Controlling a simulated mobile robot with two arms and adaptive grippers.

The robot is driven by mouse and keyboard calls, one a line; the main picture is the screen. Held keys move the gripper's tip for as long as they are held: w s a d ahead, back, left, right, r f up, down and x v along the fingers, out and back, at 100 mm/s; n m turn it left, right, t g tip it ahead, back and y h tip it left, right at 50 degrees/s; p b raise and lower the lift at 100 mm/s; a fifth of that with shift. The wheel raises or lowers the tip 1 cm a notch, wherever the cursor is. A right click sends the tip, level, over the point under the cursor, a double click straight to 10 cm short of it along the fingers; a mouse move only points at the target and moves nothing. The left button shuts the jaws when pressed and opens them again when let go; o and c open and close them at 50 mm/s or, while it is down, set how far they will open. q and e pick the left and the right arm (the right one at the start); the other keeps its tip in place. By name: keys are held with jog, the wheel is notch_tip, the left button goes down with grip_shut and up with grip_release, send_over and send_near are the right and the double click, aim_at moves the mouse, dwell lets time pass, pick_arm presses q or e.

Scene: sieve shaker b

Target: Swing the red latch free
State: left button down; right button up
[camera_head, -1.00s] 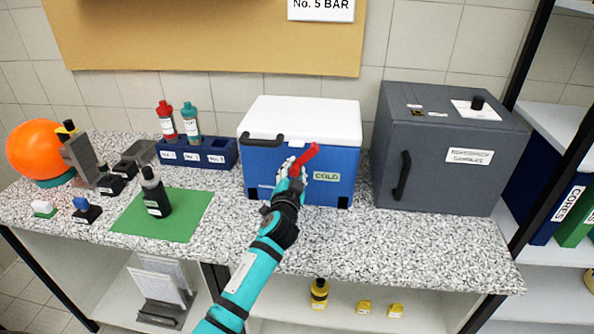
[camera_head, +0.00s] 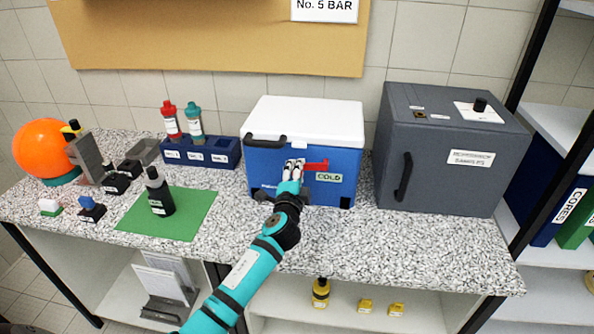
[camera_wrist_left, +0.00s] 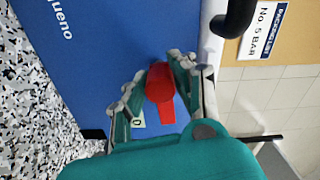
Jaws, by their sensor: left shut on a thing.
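The red latch (camera_head: 318,166) is on the front of the blue cool box (camera_head: 264,172) with the white lid. In the head view it lies about level, its free end pointing right above the COLD label. My left gripper (camera_head: 293,170) is at the box front, shut on the latch's left part, which its fingers partly hide. In the left wrist view the red latch (camera_wrist_left: 160,88) sits between the two fingers (camera_wrist_left: 155,92), against the blue wall. My right gripper is not in view.
A black handle (camera_head: 265,141) juts from the box's upper left front. A grey oven-like cabinet (camera_head: 440,150) stands to the right. A blue rack (camera_head: 199,153) with bottles and a green mat (camera_head: 190,215) are to the left. The counter in front of the cabinet is clear.

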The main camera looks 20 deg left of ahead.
pick_arm(q)
jog(key=shift+m, duration=0.3)
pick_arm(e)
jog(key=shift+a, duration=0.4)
pick_arm(q)
jog(key=c, duration=1.1)
grip_release()
jog(key=shift+w, duration=0.15)
jog(key=shift+o, duration=0.2)
jog(key=shift+r, duration=0.1)
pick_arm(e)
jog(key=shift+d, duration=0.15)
pick_arm(q)
jog(key=shift+s, duration=0.3)
jog(key=v, duration=1.1)
jog(key=shift+s, duration=0.35)
jog(key=shift+d, duration=0.15)
